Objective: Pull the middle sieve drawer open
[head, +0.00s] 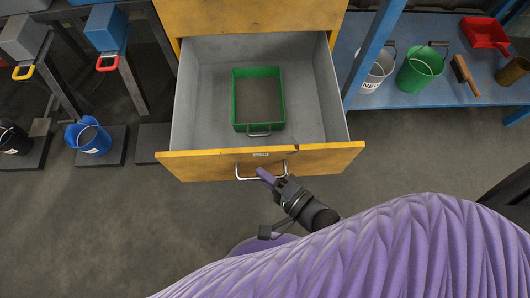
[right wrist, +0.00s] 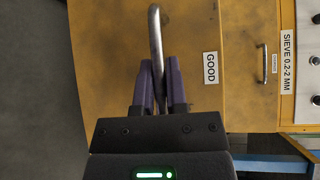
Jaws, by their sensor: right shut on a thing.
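A yellow-fronted drawer (head: 330,160) with grey inner walls stands pulled out of the yellow cabinet (head: 250,15) in the head view. A green rectangular sieve (head: 283,100) with a small metal handle lies inside it. My right gripper (head: 266,177) is at the metal bar handle (head: 240,176) on the drawer front. In the right wrist view the purple fingers (right wrist: 159,84) close on the bar (right wrist: 155,35), beside a label reading GOOD (right wrist: 210,68). My left gripper is not in view. I cannot tell from the head view which drawer level this is.
A blue shelf (head: 430,95) at the right holds a white bucket (head: 375,75), a green bucket (head: 418,70), a brush (head: 465,75) and a red dustpan (head: 487,33). At the left are dark stands with a blue bucket (head: 88,137). Grey floor (head: 120,220) before the drawer is clear.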

